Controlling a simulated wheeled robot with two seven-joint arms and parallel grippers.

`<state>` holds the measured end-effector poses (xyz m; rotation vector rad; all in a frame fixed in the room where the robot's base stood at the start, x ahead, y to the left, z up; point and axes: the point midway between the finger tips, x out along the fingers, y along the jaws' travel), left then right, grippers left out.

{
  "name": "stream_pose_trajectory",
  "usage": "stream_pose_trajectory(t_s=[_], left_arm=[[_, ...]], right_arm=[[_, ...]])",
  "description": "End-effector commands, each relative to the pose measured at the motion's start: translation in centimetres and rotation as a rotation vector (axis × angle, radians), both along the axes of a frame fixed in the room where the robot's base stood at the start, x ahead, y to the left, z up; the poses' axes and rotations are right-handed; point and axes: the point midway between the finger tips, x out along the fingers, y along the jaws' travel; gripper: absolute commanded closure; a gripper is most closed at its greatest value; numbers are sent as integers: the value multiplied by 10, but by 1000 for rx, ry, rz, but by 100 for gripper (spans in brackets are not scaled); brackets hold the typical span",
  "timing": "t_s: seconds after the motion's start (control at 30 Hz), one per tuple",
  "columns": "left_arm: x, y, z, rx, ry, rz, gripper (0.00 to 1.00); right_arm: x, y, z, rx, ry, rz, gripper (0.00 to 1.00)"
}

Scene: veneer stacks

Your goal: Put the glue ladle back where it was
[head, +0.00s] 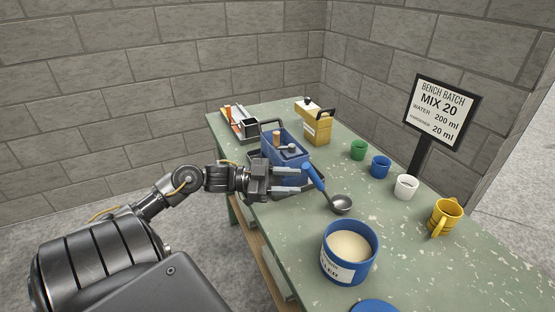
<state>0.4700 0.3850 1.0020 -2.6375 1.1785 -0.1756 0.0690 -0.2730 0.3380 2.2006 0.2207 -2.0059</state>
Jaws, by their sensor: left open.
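The bowl appears at the bench top behind the glue tub, with the handle leaning up and left. My left gripper (304,179) is open, its grey fingers pointing right toward the blue handle. The handle's upper end is at the fingertips; I cannot tell if they touch it. The blue glue tub (345,267), open and filled with cream-coloured contents, stands in front of the ladle. My right gripper is not in view.
A tan container (317,128) is farther back. A blue lid (376,307) lies at the front.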

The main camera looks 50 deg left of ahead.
Motion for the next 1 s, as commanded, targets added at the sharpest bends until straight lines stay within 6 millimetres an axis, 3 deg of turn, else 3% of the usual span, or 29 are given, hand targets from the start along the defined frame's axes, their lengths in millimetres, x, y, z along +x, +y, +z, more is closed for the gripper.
stream_pose_trajectory(t_s=[0.3,1.0], left_arm=[[-24,27,-1,0,0,-1,59],[-25,28,0,0,-1,0,59]], right_arm=[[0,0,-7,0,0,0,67],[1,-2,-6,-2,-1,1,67]])
